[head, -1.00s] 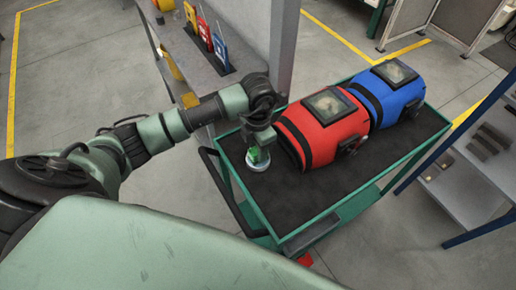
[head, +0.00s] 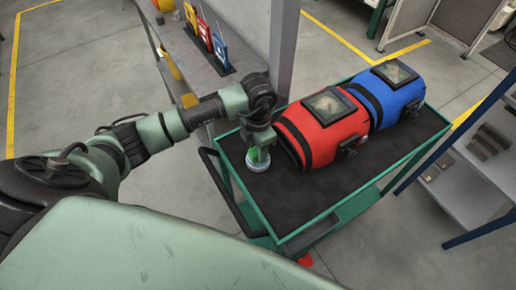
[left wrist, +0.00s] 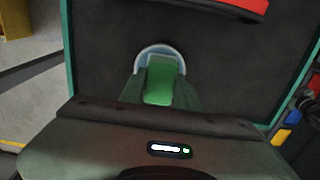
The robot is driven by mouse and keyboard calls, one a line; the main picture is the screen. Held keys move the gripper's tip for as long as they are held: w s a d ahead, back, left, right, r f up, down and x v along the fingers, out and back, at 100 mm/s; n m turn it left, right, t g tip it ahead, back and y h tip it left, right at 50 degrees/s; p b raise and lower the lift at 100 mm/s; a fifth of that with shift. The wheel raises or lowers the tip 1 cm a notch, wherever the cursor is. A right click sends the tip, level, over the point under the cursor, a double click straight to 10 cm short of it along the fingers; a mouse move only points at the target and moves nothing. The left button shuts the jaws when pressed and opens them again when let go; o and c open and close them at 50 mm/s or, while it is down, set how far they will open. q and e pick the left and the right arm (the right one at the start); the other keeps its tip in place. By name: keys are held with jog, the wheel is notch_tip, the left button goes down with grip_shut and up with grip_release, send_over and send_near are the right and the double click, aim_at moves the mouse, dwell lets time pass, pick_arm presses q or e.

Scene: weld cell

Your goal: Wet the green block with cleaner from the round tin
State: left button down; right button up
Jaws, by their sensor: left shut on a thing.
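My left gripper (head: 258,150) is shut on the green block (left wrist: 162,80) and points down over the cart's near left corner. The block also shows as a small green patch in the head view (head: 257,156). The round tin (head: 258,165) is pale and stands on the cart's dark mat, right below the block. In the left wrist view the tin's rim (left wrist: 152,47) shows behind the block, and the rest is covered. I cannot tell whether the block touches the inside of the tin. My right gripper is not in view.
A red welding helmet (head: 322,127) lies close to the right of my left gripper, with a blue helmet (head: 396,95) behind it. The green cart's mat (head: 310,195) is bare in front. A shelf unit (head: 480,170) stands at right.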

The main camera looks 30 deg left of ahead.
pick_arm(q)
jog(key=shift+r+p, duration=2.1)
jog(key=shift+r, duration=1.4)
jog(key=shift+f, duration=0.1)
jog(key=shift+w+d+r+m, duration=0.15)
jog(key=shift+r+m, duration=0.15)
jog(key=shift+m, duration=0.2)
jog(key=s+d+r+m+b, duration=0.1)
jog(key=s+r+m, duration=0.4)
jog(key=m, duration=0.9)
jog(key=s+d+r+m+b, duration=0.2)
jog(key=s+r+m, duration=0.3)
jog(key=m, duration=1)
jog(key=shift+d+r, duration=0.4)
jog(key=shift+r, duration=0.2)
